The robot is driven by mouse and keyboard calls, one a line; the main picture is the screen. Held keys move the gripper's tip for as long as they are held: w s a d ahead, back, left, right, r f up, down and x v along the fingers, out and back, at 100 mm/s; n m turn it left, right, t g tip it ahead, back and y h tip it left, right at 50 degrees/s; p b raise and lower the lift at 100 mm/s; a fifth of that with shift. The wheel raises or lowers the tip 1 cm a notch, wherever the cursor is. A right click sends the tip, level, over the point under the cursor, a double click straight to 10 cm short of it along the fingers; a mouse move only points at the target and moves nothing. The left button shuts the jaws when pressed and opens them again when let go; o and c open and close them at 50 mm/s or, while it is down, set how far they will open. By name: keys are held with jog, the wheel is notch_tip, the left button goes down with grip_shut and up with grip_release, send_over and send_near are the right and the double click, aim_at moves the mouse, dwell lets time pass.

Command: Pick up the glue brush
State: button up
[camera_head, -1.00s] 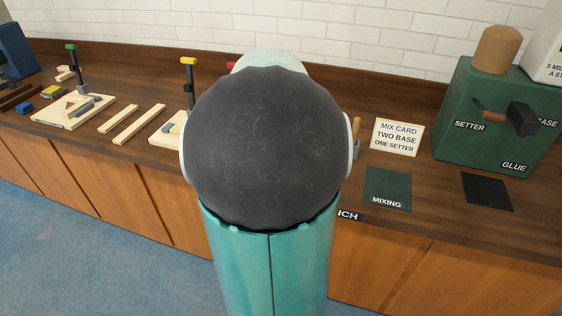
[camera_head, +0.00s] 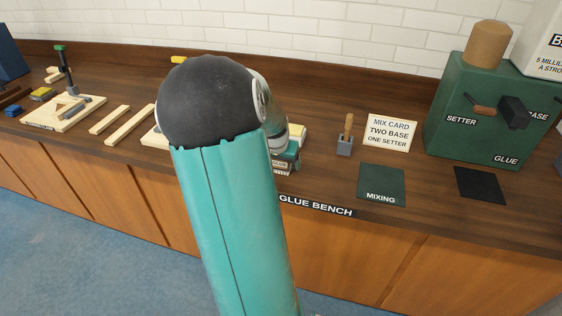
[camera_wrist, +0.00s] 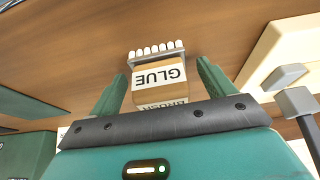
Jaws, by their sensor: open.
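The glue brush (camera_wrist: 160,75) is a tan block with a white label reading GLUE and a partly hidden second line, upside down in the wrist view. A row of pale rounded bristles lines its far edge. My gripper (camera_wrist: 162,68) is open, with one green finger on each side of the brush. Small gaps seem to show between the fingers and its sides; contact is not clear. The palm hides the brush's near end. In the head view my gripper (camera_head: 293,147) is low over the bench, partly hidden behind my arm, with the brush beneath it hard to make out.
The green mixing mat (camera_head: 382,183) and green glue dispenser (camera_head: 482,125) are farther right. Wooden strips (camera_head: 130,124) and a clamp jig (camera_head: 64,113) lie left.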

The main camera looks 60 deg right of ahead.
jog(key=c, duration=1.2)
jog(key=shift+o, duration=0.2)
jog(key=shift+w+r, duration=0.1)
jog(key=shift+r, duration=0.4)
notch_tip(320, 180, up, 2)
jog(key=shift+r, duration=0.2)
jog(key=w+a+r, duration=0.6)
jog(key=a+r, duration=0.3)
jog(key=a, duration=0.3)
jog(key=shift+a+r, duration=0.3)
jog(key=shift+w, duration=0.1)
